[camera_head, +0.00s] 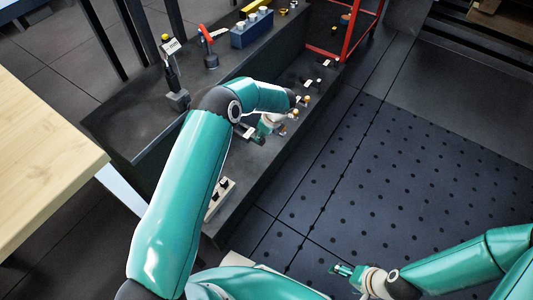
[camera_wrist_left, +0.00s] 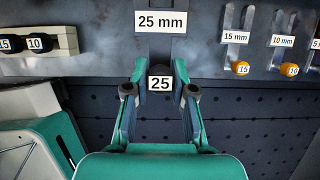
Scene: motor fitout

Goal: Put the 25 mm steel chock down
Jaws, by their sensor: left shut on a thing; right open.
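My left gripper (camera_wrist_left: 160,92) is shut on the dark 25 mm steel chock (camera_wrist_left: 160,82), whose round face reads "25", in the left wrist view. The chock is just below the large "25 mm" label (camera_wrist_left: 162,21), in front of a dark slot; I cannot tell whether it touches the ledge. In the head view my left gripper (camera_head: 254,134) is over the dark bench, partly hidden by its own wrist; the chock is hard to make out there. My right gripper (camera_head: 340,270) is open and empty over the floor at the bottom.
Orange-ended pieces 15 (camera_wrist_left: 240,67) and 10 (camera_wrist_left: 288,69) sit at labelled slots to the right. A cream block (camera_head: 219,200) carries dark pieces on the bench (camera_head: 140,112). A blue block (camera_head: 252,30) and red frame (camera_head: 345,40) stand further back. Perforated floor (camera_head: 400,170) is clear.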

